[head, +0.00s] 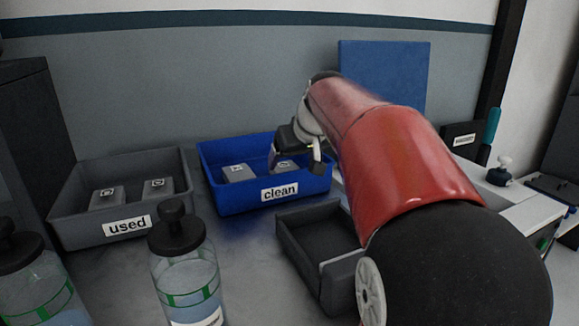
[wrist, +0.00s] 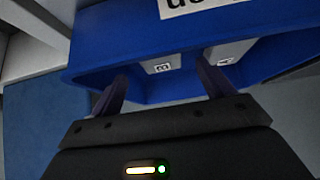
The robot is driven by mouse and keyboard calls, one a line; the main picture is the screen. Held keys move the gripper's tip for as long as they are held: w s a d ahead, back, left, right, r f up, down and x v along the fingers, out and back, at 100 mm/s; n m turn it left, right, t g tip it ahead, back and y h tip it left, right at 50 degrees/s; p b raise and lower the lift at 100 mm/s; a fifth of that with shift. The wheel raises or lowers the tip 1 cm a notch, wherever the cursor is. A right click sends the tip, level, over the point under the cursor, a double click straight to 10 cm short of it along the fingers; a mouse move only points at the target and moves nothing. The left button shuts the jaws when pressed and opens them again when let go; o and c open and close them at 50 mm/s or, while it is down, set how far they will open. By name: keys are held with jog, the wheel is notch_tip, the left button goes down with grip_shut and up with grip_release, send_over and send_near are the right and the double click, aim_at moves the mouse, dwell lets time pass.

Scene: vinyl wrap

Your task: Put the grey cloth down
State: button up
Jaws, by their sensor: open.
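The blue bin labelled "clean" (head: 232,203) stands by the back wall and also fills the top of the wrist view (wrist: 95,45). Two folded grey cloths with small tags lie in it, a left one (head: 236,174) and a right one (head: 287,164); in the wrist view they show as one (wrist: 170,66) and another (wrist: 228,52). My gripper (head: 295,164) is over the right part of this bin, by the right cloth. Its fingers (wrist: 165,84) are apart with nothing between them. I cannot tell whether a finger touches the cloth.
A grey bin labelled "used" (head: 75,227) at left holds two similar grey cloths (head: 107,198) (head: 158,188). Pump bottles (head: 186,270) (head: 38,290) stand in front. An open dark tray (head: 300,245) lies right of centre, beside my arm. A blue panel (head: 385,70) stands behind.

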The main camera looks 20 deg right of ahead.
jog(key=v, duration=0.7)
dwell(0.3)
